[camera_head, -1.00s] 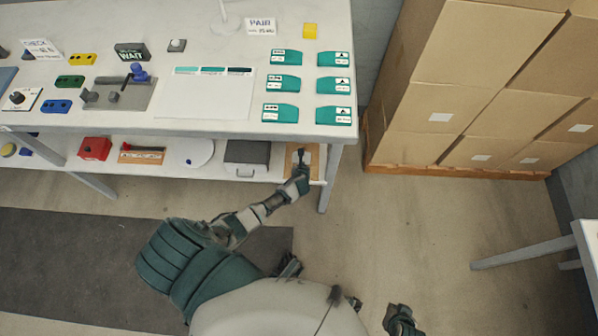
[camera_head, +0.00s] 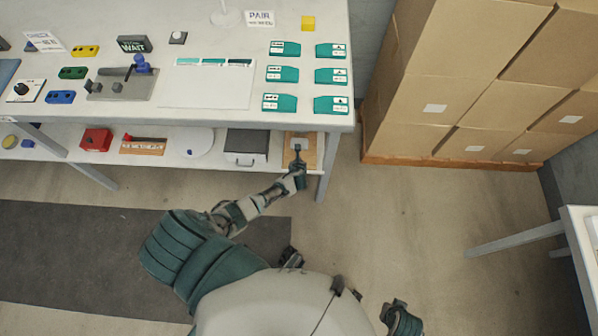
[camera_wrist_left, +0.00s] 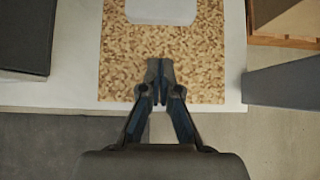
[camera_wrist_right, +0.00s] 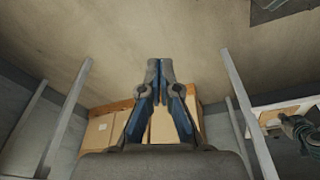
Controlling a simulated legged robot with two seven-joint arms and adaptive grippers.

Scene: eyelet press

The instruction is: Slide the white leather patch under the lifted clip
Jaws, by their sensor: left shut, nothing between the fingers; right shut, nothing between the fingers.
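A tan cork-like board (camera_head: 312,158) lies on the lower shelf at its right end. A pale white patch-like piece (camera_head: 300,143) lies on it, with a small dark spot at its far side. In the left wrist view the cork board (camera_wrist_left: 190,60) fills the middle and the pale piece (camera_wrist_left: 160,10) is cut by the top edge. My left gripper (camera_wrist_left: 160,65) is shut and empty over the board, on the near side of the pale piece and apart from it. I cannot make out a lifted clip. My right gripper (camera_wrist_right: 160,65) is shut and empty, away from the table.
A dark grey box (camera_head: 246,146) stands left of the board, and a table leg (camera_head: 328,165) is close on its right. The tabletop (camera_head: 205,95) overhangs the shelf behind. Stacked cartons (camera_head: 450,80) stand to the right, with open floor before them.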

